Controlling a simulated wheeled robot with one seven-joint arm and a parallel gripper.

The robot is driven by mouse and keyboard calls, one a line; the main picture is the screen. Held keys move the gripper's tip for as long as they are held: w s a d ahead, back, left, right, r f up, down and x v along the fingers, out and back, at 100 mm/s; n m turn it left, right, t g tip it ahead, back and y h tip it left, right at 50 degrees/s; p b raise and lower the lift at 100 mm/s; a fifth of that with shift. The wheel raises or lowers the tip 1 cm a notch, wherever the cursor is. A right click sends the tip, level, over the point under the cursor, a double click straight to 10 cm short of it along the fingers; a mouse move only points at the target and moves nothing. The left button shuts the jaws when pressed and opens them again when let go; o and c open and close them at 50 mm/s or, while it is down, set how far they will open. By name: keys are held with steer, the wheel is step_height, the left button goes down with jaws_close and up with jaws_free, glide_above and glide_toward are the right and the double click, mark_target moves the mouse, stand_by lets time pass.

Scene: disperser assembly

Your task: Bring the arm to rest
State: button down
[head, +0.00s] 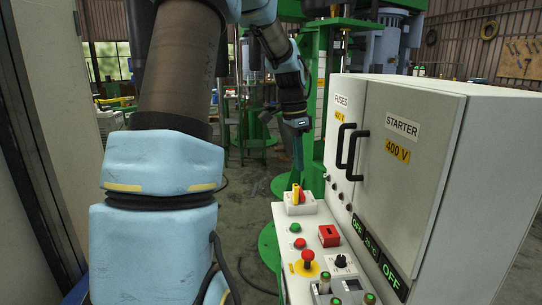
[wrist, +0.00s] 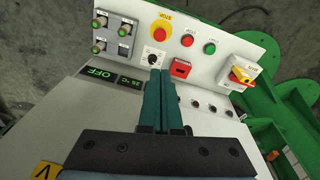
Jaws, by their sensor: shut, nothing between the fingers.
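My arm rises close to the head camera and bends over toward the control cabinet (head: 405,150). My gripper (head: 299,165) hangs with its fingers pointing down, above the far end of the sloped control panel (head: 284,235). In the wrist view my gripper (wrist: 160,80) shows two teal fingers side by side, shut with nothing held. Beyond the fingertips lie a dial (wrist: 153,60) and a red square block (wrist: 181,68). I cannot tell whether the fingertips touch the panel; they appear apart from it in the head view.
The panel carries a red mushroom button (head: 308,256) on a yellow disc, a green button (head: 295,227) and a red-and-yellow rotary switch (head: 297,194). Black door handles (head: 356,150) stick out from the cabinet. Green machinery (head: 308,95) stands behind. A pale wall panel (head: 60,110) is close at left.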

steer(key=s+a+f+n+t, duration=0.1)
steer(key=s+a+f+n, duration=0.2)
steer(key=s+a+n, duration=0.3)
steer(key=s+a+f+n+y, duration=0.1)
steer(key=s+a+f+n, duration=0.3)
steer(key=s+a+n, duration=0.3)
steer(key=s+a, duration=0.1)
steer(key=s, duration=0.4)
steer(key=shift+s+f+t, duration=0.2)
steer(key=shift+f+t, duration=0.1)
steer(key=shift+t, duration=0.1)
steer(key=shift+s, duration=0.1)
steer(key=shift+w, duration=0.25)
steer(key=shift+w+a, duration=0.1)
